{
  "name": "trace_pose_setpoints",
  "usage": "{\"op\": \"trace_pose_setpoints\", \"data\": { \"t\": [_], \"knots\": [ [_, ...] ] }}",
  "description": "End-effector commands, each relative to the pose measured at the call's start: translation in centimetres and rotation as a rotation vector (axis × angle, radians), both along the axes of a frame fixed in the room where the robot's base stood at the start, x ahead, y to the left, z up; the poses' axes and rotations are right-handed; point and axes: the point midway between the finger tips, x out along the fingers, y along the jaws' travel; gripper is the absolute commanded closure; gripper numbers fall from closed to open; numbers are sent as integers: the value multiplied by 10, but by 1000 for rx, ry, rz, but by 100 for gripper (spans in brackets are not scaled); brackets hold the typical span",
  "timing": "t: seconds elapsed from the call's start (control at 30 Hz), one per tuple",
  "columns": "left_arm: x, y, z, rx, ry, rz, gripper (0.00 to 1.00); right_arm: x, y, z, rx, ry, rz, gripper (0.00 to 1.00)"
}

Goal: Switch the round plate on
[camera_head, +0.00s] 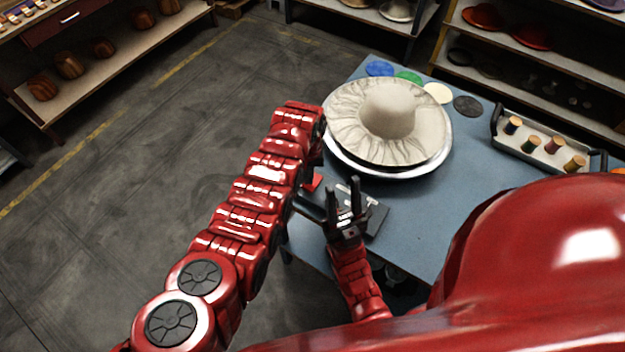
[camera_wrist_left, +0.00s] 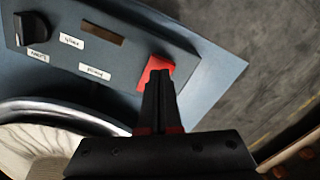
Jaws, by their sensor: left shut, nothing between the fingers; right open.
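The round plate (camera_head: 432,164) is a silver disc on the blue table, with a wide-brimmed cream hat (camera_head: 388,108) on it. Its rim (camera_wrist_left: 62,104) also shows in the left wrist view. A dark control box (camera_head: 375,218) stands in front of the plate. Its red switch (camera_wrist_left: 155,72) is at one end, beside labels and a black knob (camera_wrist_left: 32,29). My left gripper (camera_wrist_left: 158,73) is shut and empty, its tips at the red switch; contact is unclear. My right gripper (camera_head: 344,194) is open and empty over the box.
Felt discs, including a blue one (camera_head: 380,69), lie at the table's far edge. A tray (camera_head: 545,152) of thread spools stands at the right. Shelves (camera_head: 535,75) with hats are behind. The floor at the left is clear.

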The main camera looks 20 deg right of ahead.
Motion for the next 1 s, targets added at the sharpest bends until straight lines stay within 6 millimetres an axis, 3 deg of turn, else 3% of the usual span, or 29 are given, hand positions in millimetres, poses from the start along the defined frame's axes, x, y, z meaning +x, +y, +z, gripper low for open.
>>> {"op": "trace_pose_setpoints", "data": {
  "t": [1.0],
  "knots": [
    [0, 0, -13, 0, 0, 0, 100, 0, 0, -12, 0, 0, 0, 59]
  ]
}}
